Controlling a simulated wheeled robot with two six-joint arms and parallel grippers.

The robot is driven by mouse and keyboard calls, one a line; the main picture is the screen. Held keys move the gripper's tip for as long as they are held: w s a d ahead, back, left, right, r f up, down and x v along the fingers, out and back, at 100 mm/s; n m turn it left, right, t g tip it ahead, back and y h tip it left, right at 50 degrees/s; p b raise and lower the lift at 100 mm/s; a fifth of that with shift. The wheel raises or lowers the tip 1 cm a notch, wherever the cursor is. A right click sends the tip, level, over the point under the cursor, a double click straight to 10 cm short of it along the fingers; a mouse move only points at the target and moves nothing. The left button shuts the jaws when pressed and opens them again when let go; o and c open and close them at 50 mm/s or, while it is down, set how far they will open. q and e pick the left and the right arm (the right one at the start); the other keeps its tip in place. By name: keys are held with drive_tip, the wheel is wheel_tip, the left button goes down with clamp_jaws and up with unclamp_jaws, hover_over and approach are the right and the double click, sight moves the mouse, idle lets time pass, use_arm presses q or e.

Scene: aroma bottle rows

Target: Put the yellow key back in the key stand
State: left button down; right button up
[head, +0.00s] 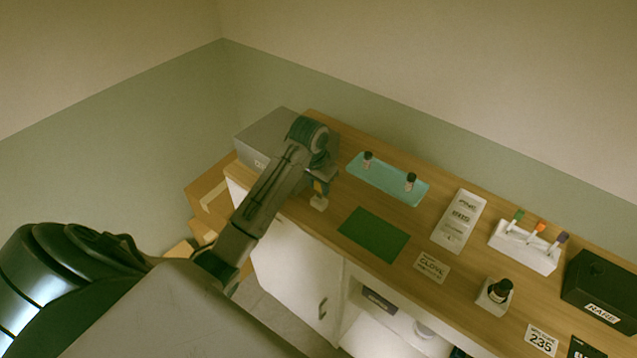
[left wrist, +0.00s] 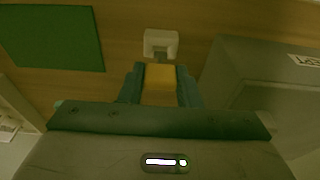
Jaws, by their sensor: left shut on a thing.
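My left gripper (head: 319,184) is shut on the yellow key (left wrist: 160,82), beside the grey box at the left end of the counter. The key's yellow handle is between the fingers, and in the head view it shows only as a small yellow patch (head: 318,187). A pale square piece (left wrist: 160,42) is just beyond the handle; I cannot tell whether it belongs to the key. The white key stand (head: 524,252) is at the right of the counter, with green, orange and purple keys upright in it. My right gripper is not in view.
The grey box (head: 270,133) is close to the gripper. A green mat (head: 374,235), a teal tray (head: 388,180) with two small bottles, a white label card (head: 459,221), a dark bottle on a pale base (head: 497,292) and a black box (head: 602,285) are on the counter.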

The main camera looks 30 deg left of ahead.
use_arm(q)
drive_tip(key=shift+f, duration=0.55)
drive_tip(key=shift+f, duration=0.9)
drive_tip(key=c, duration=1)
unclamp_jaws()
